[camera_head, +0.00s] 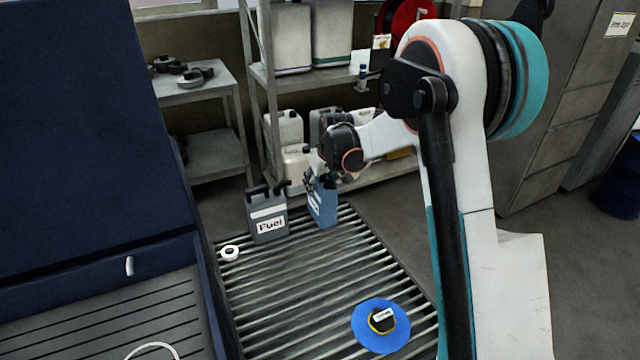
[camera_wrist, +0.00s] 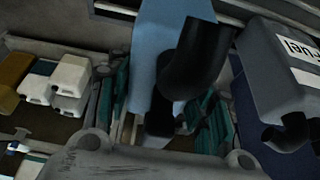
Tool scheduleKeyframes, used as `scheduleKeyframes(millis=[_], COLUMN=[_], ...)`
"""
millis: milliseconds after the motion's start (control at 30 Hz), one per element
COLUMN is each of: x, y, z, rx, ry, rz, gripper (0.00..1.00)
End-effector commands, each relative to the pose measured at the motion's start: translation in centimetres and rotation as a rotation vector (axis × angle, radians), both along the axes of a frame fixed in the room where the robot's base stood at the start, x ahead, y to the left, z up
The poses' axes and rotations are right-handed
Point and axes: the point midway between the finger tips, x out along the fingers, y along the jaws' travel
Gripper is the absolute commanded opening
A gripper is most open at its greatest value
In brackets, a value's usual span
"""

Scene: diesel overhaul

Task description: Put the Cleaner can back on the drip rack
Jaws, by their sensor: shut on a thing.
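A blue can (camera_head: 322,207) with a white label, too small to read, is at the far part of the slatted drip rack (camera_head: 300,285). My gripper (camera_head: 318,180) is above the can and shut on its black top part. The can looks slightly tilted, and I cannot tell whether its base touches the slats. In the wrist view the blue can (camera_wrist: 152,45) and its black handle or spout (camera_wrist: 190,65) show between the teal finger pads of my gripper (camera_wrist: 165,115). The can's lower part is hidden there.
A grey Fuel can (camera_head: 268,218) stands close left of the blue can. A white ring (camera_head: 230,253) and a blue disc (camera_head: 381,326) lie on the rack. A shelf with jugs (camera_head: 285,128) stands behind. The rack's middle is clear. A dark blue cabinet (camera_head: 90,120) borders the left.

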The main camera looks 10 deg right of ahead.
Motion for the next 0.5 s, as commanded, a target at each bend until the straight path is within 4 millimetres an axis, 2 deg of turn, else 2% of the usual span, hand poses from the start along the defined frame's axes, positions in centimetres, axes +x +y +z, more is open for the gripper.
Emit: scheduleKeyframes(millis=[33,67,133,500], x=[0.02,0.03,0.02,0.01], y=[0.00,0.00,-0.01,0.00], z=[-0.14,-0.25,-0.18,-0.05], rx=[0.000,0.000,0.000,0.000], ry=[-0.001,0.000,0.000,0.000], rz=[0.000,0.000,0.000,0.000], gripper=[0.00,0.50,0.66,0.68])
